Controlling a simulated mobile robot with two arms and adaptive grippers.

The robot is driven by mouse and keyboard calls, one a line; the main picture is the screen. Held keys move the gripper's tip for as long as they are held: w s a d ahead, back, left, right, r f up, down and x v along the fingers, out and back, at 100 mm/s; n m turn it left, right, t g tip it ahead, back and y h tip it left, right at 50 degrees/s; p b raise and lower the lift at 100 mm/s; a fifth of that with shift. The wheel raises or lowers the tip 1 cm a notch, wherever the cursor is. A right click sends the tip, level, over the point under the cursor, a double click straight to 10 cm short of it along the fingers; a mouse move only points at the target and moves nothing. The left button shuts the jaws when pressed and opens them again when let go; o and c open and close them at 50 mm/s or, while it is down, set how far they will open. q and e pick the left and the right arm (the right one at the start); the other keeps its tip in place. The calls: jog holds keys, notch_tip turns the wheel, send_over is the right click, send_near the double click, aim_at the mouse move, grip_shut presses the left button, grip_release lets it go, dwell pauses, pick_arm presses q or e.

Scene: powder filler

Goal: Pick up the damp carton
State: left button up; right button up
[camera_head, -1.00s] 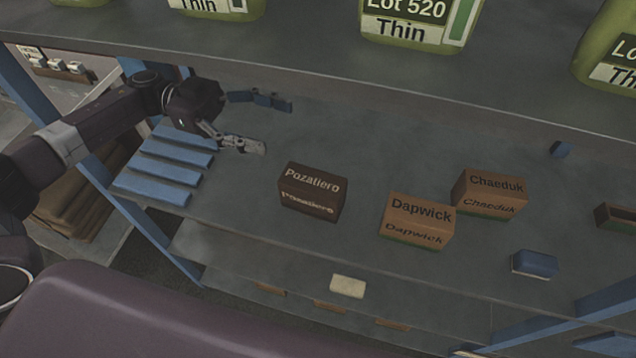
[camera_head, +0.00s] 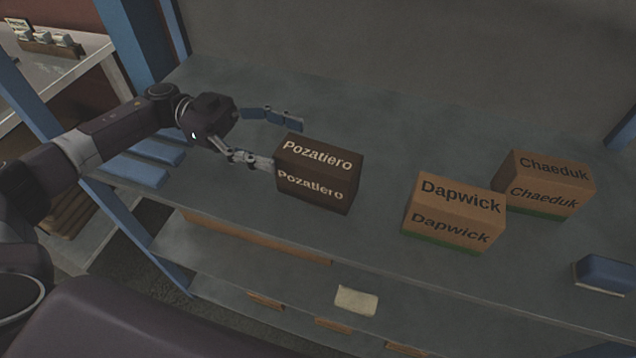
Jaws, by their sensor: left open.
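The dark brown carton marked Pozatiero (camera_head: 318,172), darker than the other two and so likely the damp one, stands upright on the shelf (camera_head: 380,135). My left gripper (camera_head: 286,143) is open at the carton's left side, one finger beyond its far left corner and the other close to its left face. I cannot tell whether a finger touches it. Two lighter brown cartons, Dapwick (camera_head: 454,212) and Chaeduk (camera_head: 545,184), stand to the right, each with a green strip at the bottom. My right gripper is not in view.
A blue block-like object (camera_head: 604,274) lies at the right front of the shelf. Blue slats (camera_head: 140,170) and a blue post (camera_head: 140,50) are at the left. A lower shelf holds a pale object (camera_head: 356,300). The shelf behind the cartons is clear.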

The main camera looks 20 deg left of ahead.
aim_at(318, 154)
pick_arm(q)
jog(key=d, duration=0.2)
jog(key=d+p, duration=0.1)
jog(key=d, duration=0.1)
jog(key=s+d+p, duration=0.1)
jog(key=d, duration=0.1)
jog(key=shift+d, duration=0.3)
jog(key=shift+d+f+p, duration=0.2)
jog(key=shift+d+p, duration=0.1)
jog(key=shift+d, duration=0.2)
jog(key=shift+w+r, duration=0.1)
jog(key=c, duration=1.6)
